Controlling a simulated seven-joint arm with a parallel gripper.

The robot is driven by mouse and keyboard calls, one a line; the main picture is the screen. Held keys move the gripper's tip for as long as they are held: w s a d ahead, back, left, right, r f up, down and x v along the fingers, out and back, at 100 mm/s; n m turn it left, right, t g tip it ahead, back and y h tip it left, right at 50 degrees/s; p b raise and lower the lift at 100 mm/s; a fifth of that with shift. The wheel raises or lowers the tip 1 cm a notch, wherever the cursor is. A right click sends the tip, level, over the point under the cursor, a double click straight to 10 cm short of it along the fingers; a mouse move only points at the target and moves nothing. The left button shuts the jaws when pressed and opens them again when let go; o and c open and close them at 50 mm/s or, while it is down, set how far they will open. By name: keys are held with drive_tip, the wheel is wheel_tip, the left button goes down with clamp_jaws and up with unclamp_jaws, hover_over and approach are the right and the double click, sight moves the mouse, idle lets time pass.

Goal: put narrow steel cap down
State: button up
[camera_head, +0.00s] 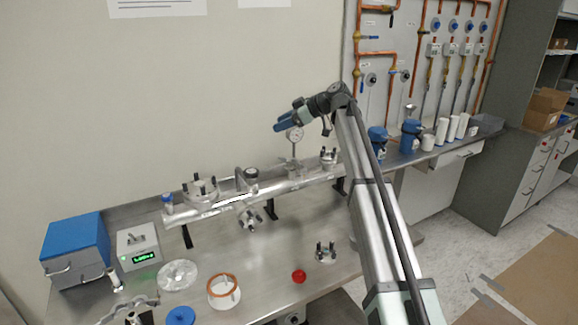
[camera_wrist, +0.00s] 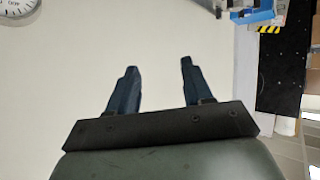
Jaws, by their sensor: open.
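My gripper (camera_head: 281,120) is raised in front of the wall, above the long steel tube, pointing left. In the wrist view its two dark fingers (camera_wrist: 157,68) stand apart with only plain wall between them, so it is open and empty. A small steel piece with dark posts (camera_head: 325,254) rests on the bench top at the right. Other steel fittings with dark posts sit on the tube at the left (camera_head: 200,190) and right (camera_head: 328,158), and another (camera_head: 250,218) at its front side. I cannot tell which of these is the narrow steel cap.
The steel tube (camera_head: 285,184) runs across the bench on dark supports. A red cap (camera_head: 299,276), a copper-rimmed white ring (camera_head: 223,291), a clear disc (camera_head: 178,275) and a blue disc (camera_head: 181,317) lie in front. A blue box (camera_head: 75,245) stands left. A dial gauge (camera_head: 294,134) rises below my gripper.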

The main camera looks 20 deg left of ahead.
drive_tip(key=m+h, duration=0.1)
drive_tip(key=n+h, duration=0.7)
drive_tip(key=n, duration=2.9)
hover_over(290, 161)
drive_tip(key=d, duration=0.2)
wheel_tip(290, 161, down, 10)
drive_tip(key=shift+s+r, duration=0.15)
drive_tip(key=shift+w+x, duration=0.15)
drive_tip(key=shift+x, duration=1.25)
drive_tip(key=shift+w+x, duration=0.15)
drive_tip(key=shift+x, duration=1.3)
clamp_jaws()
